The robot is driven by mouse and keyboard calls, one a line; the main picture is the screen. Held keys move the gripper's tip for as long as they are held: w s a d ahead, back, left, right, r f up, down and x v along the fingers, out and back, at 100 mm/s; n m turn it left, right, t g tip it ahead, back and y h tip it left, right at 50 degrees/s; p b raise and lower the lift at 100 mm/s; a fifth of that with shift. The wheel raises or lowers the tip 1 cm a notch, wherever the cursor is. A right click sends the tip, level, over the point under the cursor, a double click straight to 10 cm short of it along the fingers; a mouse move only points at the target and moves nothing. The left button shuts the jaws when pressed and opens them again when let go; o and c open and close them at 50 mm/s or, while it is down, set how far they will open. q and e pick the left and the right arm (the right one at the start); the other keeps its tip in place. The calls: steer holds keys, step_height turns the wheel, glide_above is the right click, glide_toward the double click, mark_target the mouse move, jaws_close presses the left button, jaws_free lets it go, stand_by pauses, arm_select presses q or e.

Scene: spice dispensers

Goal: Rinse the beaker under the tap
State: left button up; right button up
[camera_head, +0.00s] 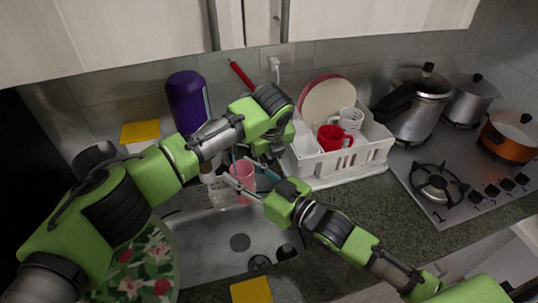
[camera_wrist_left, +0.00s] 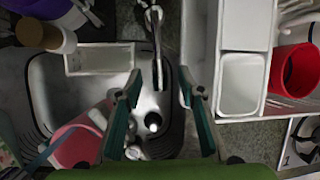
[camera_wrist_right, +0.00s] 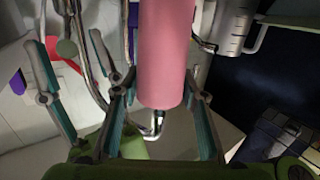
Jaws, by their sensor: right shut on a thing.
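The pink beaker (camera_head: 243,172) is held over the sink (camera_head: 215,245) by my right gripper (camera_head: 238,184). In the right wrist view the beaker (camera_wrist_right: 166,45) sits between the fingers of my right gripper (camera_wrist_right: 160,93). In the left wrist view the beaker (camera_wrist_left: 76,143) is at lower left, apart from the metal tap (camera_wrist_left: 157,48). My left gripper (camera_wrist_left: 163,84) is open and empty, its fingers on either side of the tap's lower end. In the head view my left arm hides most of the tap. No water stream is clear.
A white dish rack (camera_head: 345,160) with red and white mugs stands right of the sink. The purple bottle (camera_head: 187,98) and a yellow sponge (camera_head: 140,131) are behind it. Another yellow sponge (camera_head: 251,290) lies in front. The stove (camera_head: 455,175) is at right.

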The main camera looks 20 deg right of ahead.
arm_select(q)
jaws_close()
steer(key=shift+s+f+t, duration=0.2)
steer(key=shift+f+t, duration=0.3)
jaws_free()
steer(key=shift+s+r, duration=0.1)
steer(key=v, duration=1.1)
steer(key=shift+s+r, duration=0.2)
steer(key=shift+r, duration=0.1)
